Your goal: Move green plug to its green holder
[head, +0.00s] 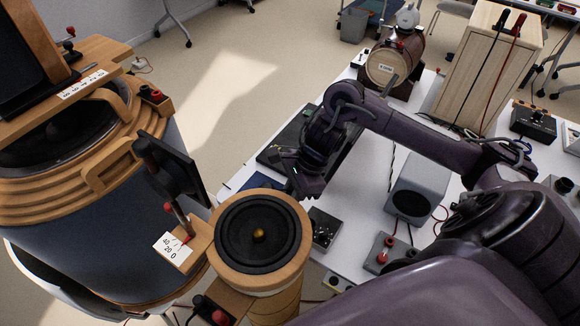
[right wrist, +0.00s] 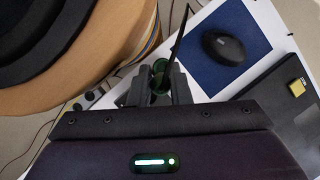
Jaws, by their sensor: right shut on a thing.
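My right gripper (head: 291,188) is beside the round wooden speaker in the head view, above the near left edge of the white table. In the right wrist view my right gripper (right wrist: 159,88) is shut on the green plug (right wrist: 159,68), which shows as a small dark green piece between the fingers. A thin black line, perhaps its cable, runs up from it. In the head view the plug is too small or hidden to make out. I cannot make out the green holder in either view. My left gripper is not in view.
A round wooden speaker (head: 285,262) stands close to my right gripper. A large wooden-and-blue speaker (head: 90,245) fills the left. A small black box (head: 324,228) and a grey speaker (head: 419,186) stand on the white table (head: 365,190). A mouse (right wrist: 224,47) lies on a blue mat (right wrist: 205,70).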

